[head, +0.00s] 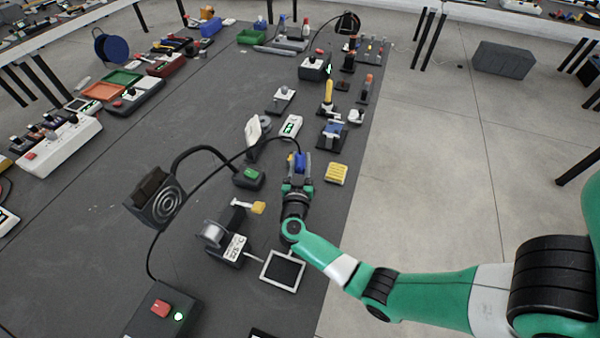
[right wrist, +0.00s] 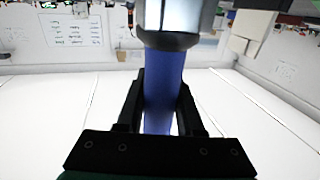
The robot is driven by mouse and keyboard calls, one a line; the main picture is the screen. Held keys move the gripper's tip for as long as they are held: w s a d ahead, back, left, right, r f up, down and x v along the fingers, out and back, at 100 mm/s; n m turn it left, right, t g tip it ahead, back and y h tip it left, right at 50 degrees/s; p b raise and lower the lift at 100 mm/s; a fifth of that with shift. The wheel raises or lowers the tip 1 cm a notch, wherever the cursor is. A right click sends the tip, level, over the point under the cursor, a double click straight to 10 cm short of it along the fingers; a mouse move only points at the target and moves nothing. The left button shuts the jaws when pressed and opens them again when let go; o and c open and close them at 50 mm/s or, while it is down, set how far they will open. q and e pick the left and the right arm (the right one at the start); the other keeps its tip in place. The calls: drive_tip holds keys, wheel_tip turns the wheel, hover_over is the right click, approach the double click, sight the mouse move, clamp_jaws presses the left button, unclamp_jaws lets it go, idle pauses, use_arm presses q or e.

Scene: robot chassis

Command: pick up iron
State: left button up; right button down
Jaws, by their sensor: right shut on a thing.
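The iron (right wrist: 163,88) has a blue handle with a grey collar and a pale part above it in the right wrist view. My right gripper (right wrist: 160,108) is shut around the blue handle, one black finger on each side. In the head view the blue handle (head: 299,162) shows at the jaws of my right gripper (head: 298,178), above the dark bench. A black cable arcs to it from the left. The iron's tip cannot be made out. My left gripper is in neither view.
A yellow block (head: 336,173) lies just right of the gripper. A fan-like unit (head: 160,200) on a bent arm stands left, with a spool stand (head: 225,243) and a white-framed panel (head: 283,271) nearer. A red-switch box (head: 150,318) is at the front. Several tools stand farther back.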

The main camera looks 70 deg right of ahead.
drive_tip(key=shift+r, duration=0.1)
wheel_tip(320, 180, up, 10)
drive_tip(key=p, duration=0.6)
drive_tip(key=shift+p, duration=0.35)
drive_tip(key=shift+p, duration=0.7)
